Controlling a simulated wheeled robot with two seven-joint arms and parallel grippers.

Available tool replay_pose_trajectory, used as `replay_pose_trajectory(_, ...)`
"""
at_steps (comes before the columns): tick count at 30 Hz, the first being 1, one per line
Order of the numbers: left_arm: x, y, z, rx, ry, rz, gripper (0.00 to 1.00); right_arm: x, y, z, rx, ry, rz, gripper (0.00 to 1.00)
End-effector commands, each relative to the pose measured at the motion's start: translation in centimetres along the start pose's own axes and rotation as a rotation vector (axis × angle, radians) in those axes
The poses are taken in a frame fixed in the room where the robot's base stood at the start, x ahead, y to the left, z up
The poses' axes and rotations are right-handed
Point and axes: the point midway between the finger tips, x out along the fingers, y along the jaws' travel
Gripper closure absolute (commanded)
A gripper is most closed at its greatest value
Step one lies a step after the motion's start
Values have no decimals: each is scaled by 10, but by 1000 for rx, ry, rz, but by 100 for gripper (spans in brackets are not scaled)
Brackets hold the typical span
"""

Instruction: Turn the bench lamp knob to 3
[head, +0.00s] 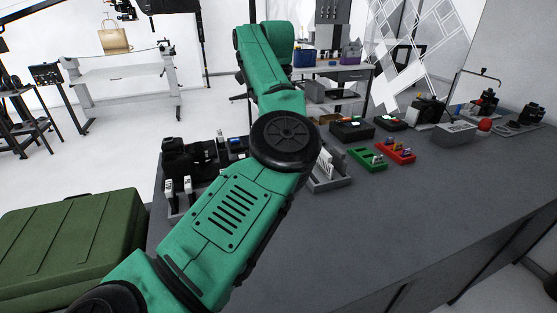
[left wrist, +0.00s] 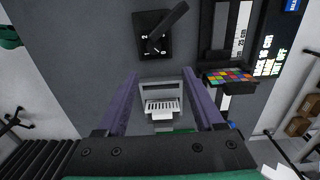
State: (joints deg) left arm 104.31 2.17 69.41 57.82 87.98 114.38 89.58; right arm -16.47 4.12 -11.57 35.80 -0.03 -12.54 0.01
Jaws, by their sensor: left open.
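In the left wrist view a black knob (left wrist: 172,28) with a bar-shaped handle sits on a dark square plate with white numerals around it. The bar slants from lower left to upper right. A 2 and a 1 seem to show at its left; the number it points to is unclear. My left gripper (left wrist: 161,76) has two purple fingers spread apart with nothing gripped. Its fingertips are below the knob in the picture and apart from it. In the head view my green left arm (head: 240,205) crosses the middle; its gripper and the knob cannot be made out there.
In the left wrist view a grey frame with a white striped card (left wrist: 161,107) shows between the fingers, and a colour chart (left wrist: 229,77) lies right. In the head view the grey bench (head: 420,215) holds green and red trays (head: 397,152); its front right is clear.

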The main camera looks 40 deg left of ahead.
Motion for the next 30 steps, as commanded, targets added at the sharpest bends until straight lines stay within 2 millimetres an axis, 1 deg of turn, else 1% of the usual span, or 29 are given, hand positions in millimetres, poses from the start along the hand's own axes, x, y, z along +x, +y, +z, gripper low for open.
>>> replay_pose_trajectory(2, 10, 0, 0, -1, -1, 1, 31, 3, 2, 3, -1, -5, 3, 50)
replay_pose_trajectory(5, 31, 1, 0, -1, -2, 2, 31, 8, 4, 14, -1, -20, 6, 50)
replay_pose_trajectory(7, 49, 1, -1, -1, -2, 2, 31, 9, 6, 23, -1, -34, 8, 50)
replay_pose_trajectory(9, 68, 1, 0, -1, -3, 3, 31, 9, 8, 28, -1, -42, 10, 50)
replay_pose_trajectory(12, 94, 1, 0, -2, -3, 3, 31, 9, 9, 26, -1, -41, 12, 50)
replay_pose_trajectory(15, 117, 1, 0, -1, -3, 2, 31, 8, 10, 20, -2, -30, 13, 50)
replay_pose_trajectory(18, 133, 0, 0, 0, -1, 1, 31, 7, 8, 12, -1, -18, 12, 50)
replay_pose_trajectory(22, 143, 0, 0, 1, 1, 0, 31, 7, 5, 11, 0, -15, 6, 50)
replay_pose_trajectory(28, 144, 0, 0, 0, 1, 0, 31, 8, 0, 10, 1, -14, -1, 50)
replay_pose_trajectory(29, 144, 0, 0, 0, 1, 0, 34, 8, -1, 10, 1, -14, -1, 50)
replay_pose_trajectory(30, 144, 0, 0, 0, 1, 0, 50, 8, -1, 10, 1, -14, -1, 50)
